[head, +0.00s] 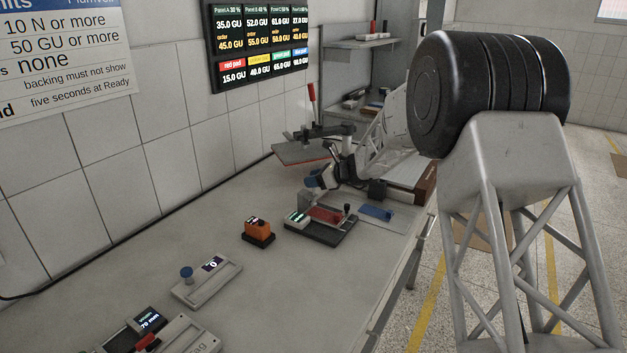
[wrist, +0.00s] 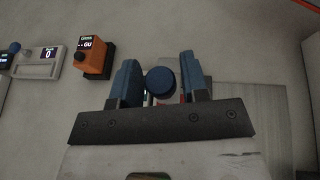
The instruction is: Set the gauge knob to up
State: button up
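My gripper (head: 322,179) is open, with its blue fingers above the back of the black fixture (head: 332,238). In the wrist view the fingers (wrist: 159,83) stand on either side of a round blue knob (wrist: 161,82), with a gap showing on each side. What the knob is mounted on is mostly hidden behind the gripper. The fixture carries a small lit display (head: 296,217), a red pad (head: 324,214) and a small dark knob (head: 346,208). An orange gauge (head: 257,229) with a dark base stands to its left; the wrist view shows it reading "GU" (wrist: 92,58). I cannot tell any knob's set position.
A grey device (head: 207,286) with a blue knob (head: 186,272) and a display reading 0 lies nearer on the bench. More devices (head: 150,335) are at the front. A blue pad (head: 376,212) lies right of the fixture. A tilted board (head: 301,152) stands behind.

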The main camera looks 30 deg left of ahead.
jog(key=shift+o, duration=1.1)
jog(key=v, duration=0.8)
jog(key=shift+a, duration=0.1)
jog(key=shift+r, duration=0.1)
